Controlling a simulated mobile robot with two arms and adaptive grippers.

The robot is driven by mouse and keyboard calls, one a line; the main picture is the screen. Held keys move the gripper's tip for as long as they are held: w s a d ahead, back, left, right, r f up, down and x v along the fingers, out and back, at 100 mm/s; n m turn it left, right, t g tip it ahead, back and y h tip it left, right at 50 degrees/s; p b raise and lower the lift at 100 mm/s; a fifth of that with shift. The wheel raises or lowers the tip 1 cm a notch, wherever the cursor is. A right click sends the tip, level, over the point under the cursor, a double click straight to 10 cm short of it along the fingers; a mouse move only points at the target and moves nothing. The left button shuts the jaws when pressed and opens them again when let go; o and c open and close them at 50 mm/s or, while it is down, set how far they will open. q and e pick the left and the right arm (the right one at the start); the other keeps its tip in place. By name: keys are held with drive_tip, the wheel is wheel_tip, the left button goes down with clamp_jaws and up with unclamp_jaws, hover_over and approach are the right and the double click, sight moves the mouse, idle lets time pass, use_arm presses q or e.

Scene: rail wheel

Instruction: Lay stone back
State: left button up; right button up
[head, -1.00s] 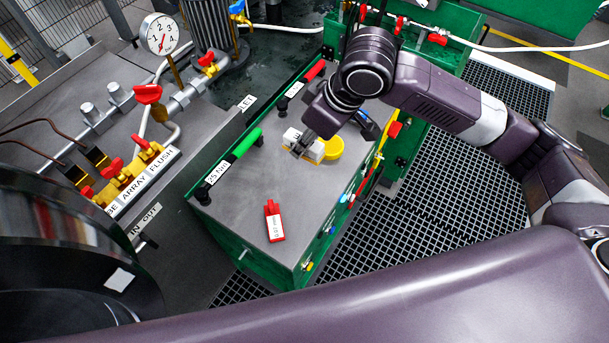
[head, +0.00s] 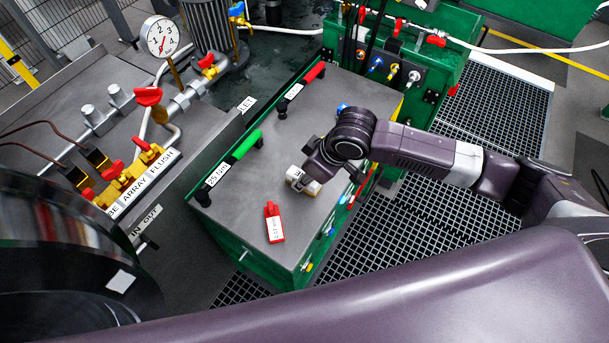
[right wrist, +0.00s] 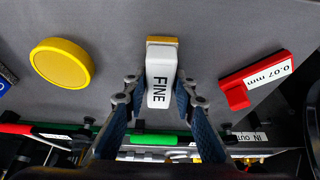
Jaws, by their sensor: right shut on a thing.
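The stone is a white block marked FINE with a tan layer along one edge (right wrist: 158,82). My right gripper (right wrist: 160,98) is shut on its two sides. In the head view the stone (head: 298,180) shows partly below the right gripper (head: 312,172), over the grey top of the green cabinet (head: 235,203). I cannot tell whether the stone touches that top. My left gripper is not in view.
A red 0.07 mm gauge (head: 274,222) lies near the stone. A yellow disc (right wrist: 62,63) lies on its other side, hidden in the head view. Green-handled (head: 246,145) and red-handled (head: 315,72) wrenches line the left edge.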

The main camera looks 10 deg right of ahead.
drive_tip(key=o, duration=1.1)
drive_tip(key=shift+r, duration=0.1)
drive_tip(key=v, duration=1.2)
